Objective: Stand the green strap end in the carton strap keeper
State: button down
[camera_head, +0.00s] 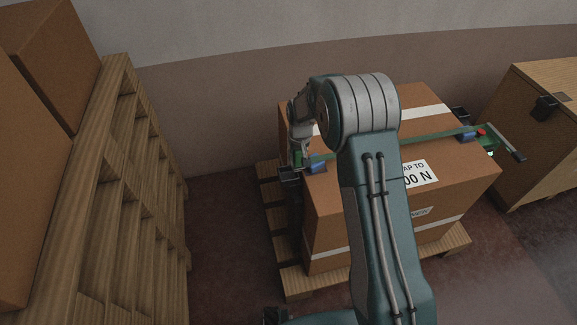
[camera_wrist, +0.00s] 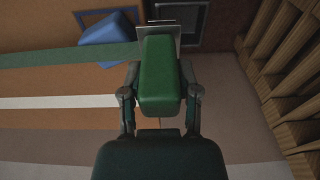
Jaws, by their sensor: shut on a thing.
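The green strap (camera_head: 405,143) runs across the top of the carton (camera_head: 330,200) in the head view. In the wrist view the strap (camera_wrist: 60,57) comes in from the left. My gripper (camera_head: 301,152) is at the carton's left edge, seen small and partly hidden by my arm. In the wrist view my gripper (camera_wrist: 160,82) is shut on the green strap end (camera_wrist: 160,70), a block between the two fingers. Just beyond it are a thin metal plate (camera_wrist: 165,24) and a dark square frame (camera_wrist: 194,22), perhaps the strap keeper. Whether the strap end touches them is unclear.
Blue edge protectors sit under the strap at the left (camera_head: 318,166) and right (camera_head: 465,136). The carton stands on a wooden pallet (camera_head: 300,284). A wooden rack (camera_head: 125,190) is at left and a wooden crate (camera_head: 545,110) at right. Floor between rack and pallet is clear.

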jog(key=a+f, duration=0.2)
jog(key=a, duration=0.1)
jog(key=shift+w+f, duration=0.3)
notch_tip(320, 180, down, 4)
jog(key=shift+w+d+r, duration=0.1)
jog(key=shift+a, duration=0.25)
jog(key=shift+c, duration=1.7)
grip_release()
jog(key=shift+d, duration=0.1)
notch_tip(320, 180, up, 12)
jog(key=s, duration=0.1)
jog(key=shift+s+d, duration=0.15)
jog(key=shift+s, duration=0.1)
